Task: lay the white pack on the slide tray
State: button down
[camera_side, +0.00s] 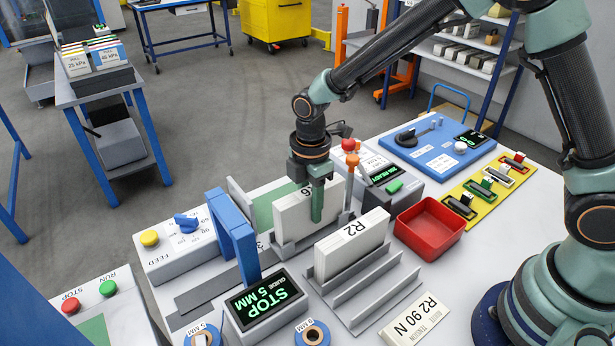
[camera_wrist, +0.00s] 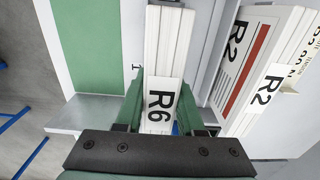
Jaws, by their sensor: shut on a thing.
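The white pack marked R6 (camera_side: 292,219) stands upright between the fingers of my gripper (camera_side: 317,200). In the wrist view the R6 pack (camera_wrist: 167,45) runs up from between the green fingers (camera_wrist: 163,105), which close on its sides. A flat grey tray with a green pad (camera_side: 262,207) lies just left of and behind the pack; the pad also shows in the wrist view (camera_wrist: 85,42). No label says which part is the slide tray. I cannot tell whether the pack's underside touches anything.
A second white pack, R2 (camera_side: 350,246), stands in a grey slotted rack (camera_side: 372,287) at the front right. A blue arch (camera_side: 233,238) and a STOP display (camera_side: 262,303) stand at the front left. A red bin (camera_side: 430,229) sits to the right.

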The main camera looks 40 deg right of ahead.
jog(key=shift+f, duration=0.5)
jog(key=shift+c, duration=2.2)
grip_release()
jog(key=shift+f, duration=0.1)
notch_tip(320, 180, up, 12)
jog(key=shift+r, duration=0.1)
jog(key=s+d+r+m+t, duration=0.2)
jog(key=s+d+r+m, duration=0.2)
jog(key=d+m, duration=0.3)
jog(key=s+d+r+m+t, duration=0.3)
jog(key=s+d+m, duration=0.4)
jog(key=m, duration=0.4)
jog(key=shift+s+d+r+t, duration=0.25)
jog(key=shift+d+r+t, duration=0.05)
jog(key=shift+d+r, duration=0.2)
